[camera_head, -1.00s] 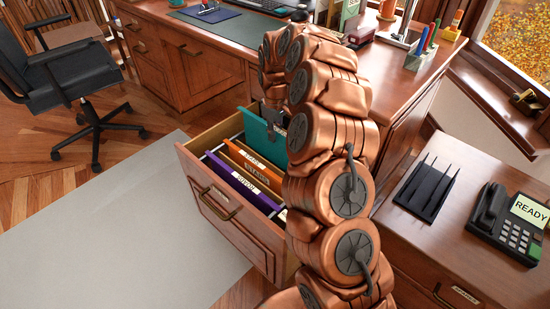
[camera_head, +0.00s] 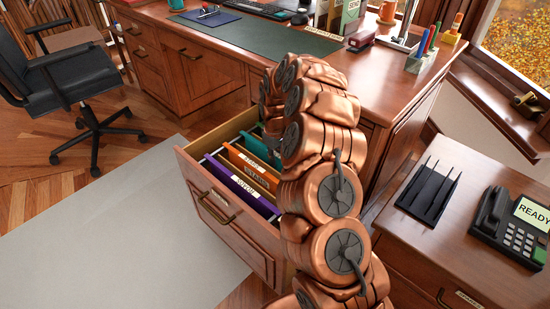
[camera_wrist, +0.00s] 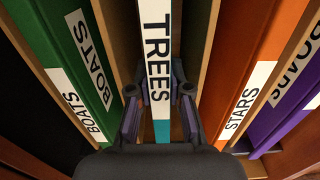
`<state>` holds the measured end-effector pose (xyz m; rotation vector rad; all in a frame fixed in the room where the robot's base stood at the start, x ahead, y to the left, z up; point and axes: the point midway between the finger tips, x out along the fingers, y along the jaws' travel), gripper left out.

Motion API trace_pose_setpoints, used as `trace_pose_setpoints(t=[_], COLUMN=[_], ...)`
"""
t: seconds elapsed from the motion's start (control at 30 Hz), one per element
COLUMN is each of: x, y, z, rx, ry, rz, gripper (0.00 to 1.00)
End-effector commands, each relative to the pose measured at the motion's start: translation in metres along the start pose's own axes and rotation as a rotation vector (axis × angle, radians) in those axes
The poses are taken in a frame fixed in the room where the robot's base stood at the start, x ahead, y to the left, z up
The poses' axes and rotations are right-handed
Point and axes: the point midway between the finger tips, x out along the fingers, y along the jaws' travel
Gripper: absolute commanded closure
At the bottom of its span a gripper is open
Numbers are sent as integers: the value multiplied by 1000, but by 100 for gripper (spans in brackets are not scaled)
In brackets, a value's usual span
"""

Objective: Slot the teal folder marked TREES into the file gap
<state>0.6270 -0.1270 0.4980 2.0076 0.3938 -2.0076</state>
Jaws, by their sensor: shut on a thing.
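The teal folder marked TREES (camera_wrist: 162,131) is between my gripper's fingers (camera_wrist: 158,92), which are shut on it from both sides. Its white label faces the wrist camera. It stands between the green BOATS folder (camera_wrist: 45,35) and the orange STARS folder (camera_wrist: 262,40), with dark space on either side. In the head view the teal folder (camera_head: 257,149) shows inside the open drawer, its top about level with the orange folder. My arm hides its right part and my gripper there. Its lower edge is hidden.
The purple folder (camera_head: 236,185) stands nearest the drawer front (camera_head: 225,222). Wooden dividers separate the folders. The desk (camera_head: 330,75) rises behind the drawer. A side cabinet at right carries a black rack (camera_head: 428,190) and a phone (camera_head: 510,220). The grey rug (camera_head: 120,225) at left is clear.

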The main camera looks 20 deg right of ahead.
Motion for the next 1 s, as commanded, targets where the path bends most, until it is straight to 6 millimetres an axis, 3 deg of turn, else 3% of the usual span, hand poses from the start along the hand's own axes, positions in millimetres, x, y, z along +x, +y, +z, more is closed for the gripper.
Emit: trace_pose_setpoints(t=[0.33,0.37,0.6,1.0], x=[5,6,6,3], y=[0,0,0,0], z=[0,0,0,0], rx=[0,0,0,0], ry=[0,0,0,1], rz=[0,0,0,0], gripper=[100,81,57,57])
